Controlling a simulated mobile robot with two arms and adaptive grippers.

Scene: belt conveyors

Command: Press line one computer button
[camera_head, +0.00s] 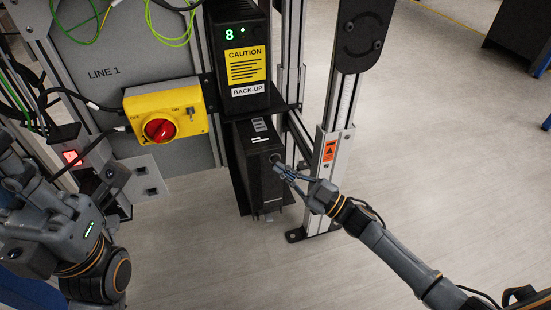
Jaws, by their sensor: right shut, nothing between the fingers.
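The line one computer (258,160) is a black upright box on the lower shelf, below the back-up unit. A small round button (274,158) shows near the right edge of its front. My right gripper (281,170) is shut and empty, with its fingertips at the button; I cannot tell whether they touch it. My left arm (70,235) is at the left of the picture; its fingers cannot be made out clearly.
The black back-up unit (235,40) stands above the computer. A yellow switch box with a red knob (160,130) is on the LINE 1 panel (100,52). A metal post (335,150) with an orange label stands right of the computer. Floor at the lower middle is clear.

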